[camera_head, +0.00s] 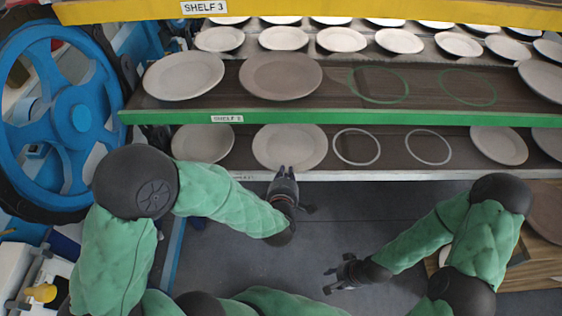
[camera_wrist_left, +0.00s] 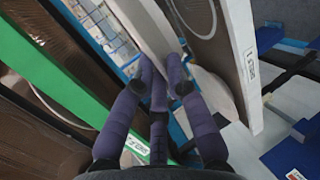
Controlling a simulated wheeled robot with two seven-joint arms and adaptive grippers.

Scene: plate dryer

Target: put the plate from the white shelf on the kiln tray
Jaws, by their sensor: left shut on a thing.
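The plate (camera_head: 290,145) is round and pale beige. It is at the white-edged lowest shelf (camera_head: 330,176). My left gripper (camera_head: 286,172) is at its front rim, shut on it. In the left wrist view the fingers (camera_wrist_left: 163,75) close around a pale edge (camera_wrist_left: 150,32) that appears to be this plate. Whether the plate still touches the shelf is unclear. My right gripper (camera_head: 330,279) is empty, low in front of the shelves, its fingers apart. A wooden slatted surface (camera_head: 515,264) at the right edge may be the kiln tray; it is partly cut off.
Another plate (camera_head: 202,143) sits left of the held one; two empty ring marks (camera_head: 356,147) lie to its right. The green-edged shelf (camera_head: 420,116) is close above. A blue wheel (camera_head: 60,110) stands at left. The floor (camera_head: 340,225) in front is open.

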